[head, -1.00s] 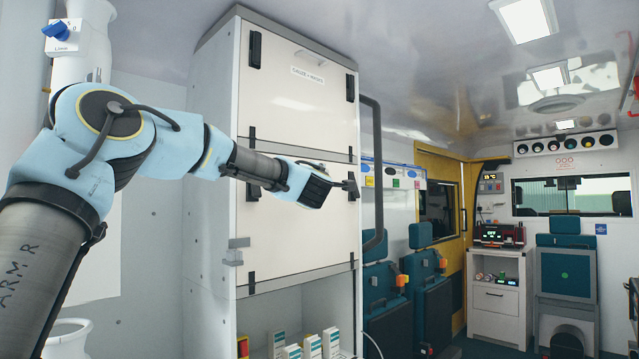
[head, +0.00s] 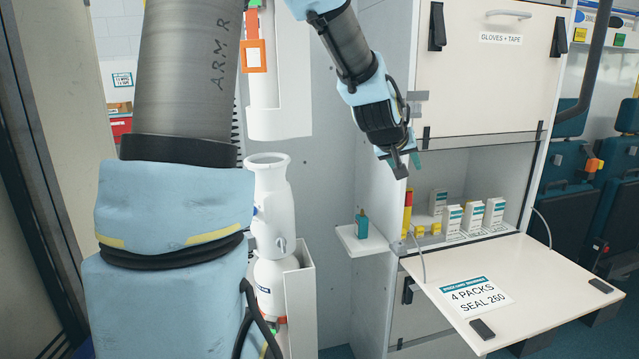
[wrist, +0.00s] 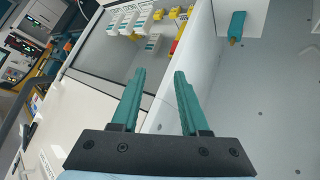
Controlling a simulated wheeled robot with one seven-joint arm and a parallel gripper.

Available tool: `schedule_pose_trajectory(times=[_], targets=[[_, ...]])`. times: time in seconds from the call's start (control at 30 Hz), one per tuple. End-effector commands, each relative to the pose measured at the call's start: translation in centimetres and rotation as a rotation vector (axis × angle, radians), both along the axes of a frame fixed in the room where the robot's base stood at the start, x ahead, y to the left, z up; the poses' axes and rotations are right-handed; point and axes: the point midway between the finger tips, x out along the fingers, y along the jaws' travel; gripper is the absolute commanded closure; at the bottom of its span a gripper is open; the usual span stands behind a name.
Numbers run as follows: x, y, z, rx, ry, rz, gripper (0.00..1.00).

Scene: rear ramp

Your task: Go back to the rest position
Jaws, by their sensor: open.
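My gripper (head: 402,163) hangs in front of the cabinet in the head view, left of the open shelf and above the small white side shelf. Its two green fingers are apart in the wrist view (wrist: 158,90), with nothing between them. My arm runs down from the top of the head view, bent, and the gripper points downward. The gripper is clear of the cabinet wall as far as I can tell.
The cabinet's lower flap (head: 560,285) is folded down and sticks out. Several white boxes (head: 473,217) stand in the open compartment. A small teal bottle (head: 362,225) stands on the side shelf (head: 350,241).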

Motion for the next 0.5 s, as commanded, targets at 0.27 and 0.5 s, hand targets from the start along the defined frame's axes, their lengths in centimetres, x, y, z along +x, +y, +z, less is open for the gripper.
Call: schedule_pose_trajectory(times=[0.27, 0.5], targets=[[-8.4, 16.6, -8.2, 0.301, 0.288, 0.065, 0.55], [-17.3, 25.7, -11.5, 0.425, 0.519, 0.094, 0.55]])
